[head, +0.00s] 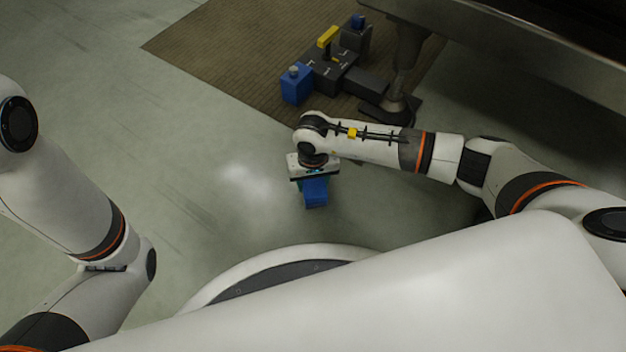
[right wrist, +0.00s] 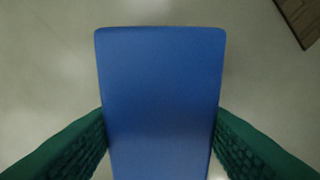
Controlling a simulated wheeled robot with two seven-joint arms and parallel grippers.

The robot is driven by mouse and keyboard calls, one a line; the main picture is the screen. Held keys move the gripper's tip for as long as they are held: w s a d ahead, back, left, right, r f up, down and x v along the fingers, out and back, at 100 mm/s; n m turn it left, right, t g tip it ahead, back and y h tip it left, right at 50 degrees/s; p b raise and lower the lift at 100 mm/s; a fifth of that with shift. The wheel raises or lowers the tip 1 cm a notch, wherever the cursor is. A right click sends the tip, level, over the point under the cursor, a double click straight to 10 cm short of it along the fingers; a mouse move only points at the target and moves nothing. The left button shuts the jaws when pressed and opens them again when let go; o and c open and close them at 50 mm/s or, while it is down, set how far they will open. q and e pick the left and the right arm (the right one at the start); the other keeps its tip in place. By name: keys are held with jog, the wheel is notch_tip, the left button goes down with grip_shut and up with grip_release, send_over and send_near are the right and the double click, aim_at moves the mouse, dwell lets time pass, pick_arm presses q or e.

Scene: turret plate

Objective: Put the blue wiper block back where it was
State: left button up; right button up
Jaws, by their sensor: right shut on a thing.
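A blue block (head: 316,192) is in my right gripper (head: 314,180), held over the bare floor just in front of my base. In the right wrist view the blue block (right wrist: 160,90) fills the middle, with a green finger (right wrist: 70,150) on its left side and another on its right. The right gripper is shut on it. On the brown mat (head: 215,50) stands a dark turret plate assembly (head: 332,75) with a yellow handle (head: 327,37), a blue block (head: 296,84) at its near left and a small blue top (head: 357,20) at its back right. My left gripper is not in view.
A dark machine edge (head: 540,70) overhangs the floor at the upper right. A machine foot (head: 392,105) stands next to the turret assembly, near my right forearm. The green-grey floor (head: 150,130) to the left is clear. The mat's corner (right wrist: 302,20) shows in the right wrist view.

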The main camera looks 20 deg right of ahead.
aim_at(313, 180)
jog(key=o, duration=1)
jog(key=shift+c, duration=0.2)
notch_tip(313, 180, up, 11)
jog(key=p, duration=0.8)
jog(key=shift+f, duration=0.1)
jog(key=shift+r+p, duration=0.65)
jog(key=shift+r, duration=0.05)
